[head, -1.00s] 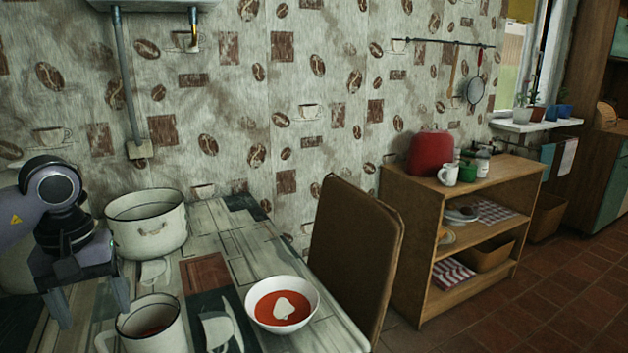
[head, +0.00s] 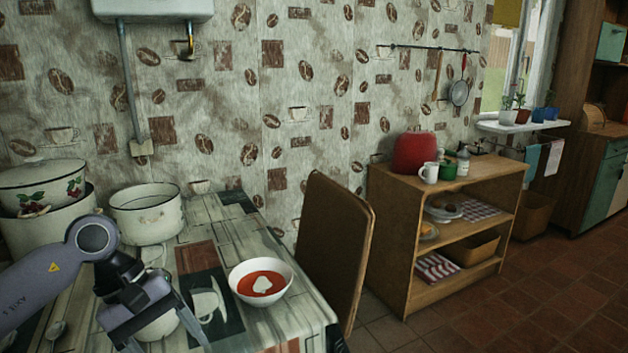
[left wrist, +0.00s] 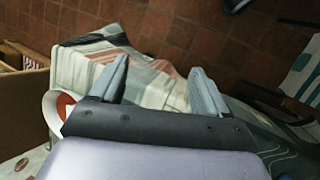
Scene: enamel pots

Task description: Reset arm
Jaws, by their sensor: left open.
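My left gripper (head: 160,338) is open and empty at the lower left of the head view, above the near part of the table. Its spread fingers also show in the left wrist view (left wrist: 160,88), with nothing between them. It partly hides a white mug (head: 158,324) behind it. A bowl of red soup with a white dollop (head: 261,282) stands on the table to the right of the gripper. My right gripper is out of view.
A white enamel pot (head: 147,222) stands behind the gripper. A lidded pot with a fruit pattern (head: 40,190) is at the far left. A wooden shelf unit (head: 400,235) is farther right, with open tiled floor in front.

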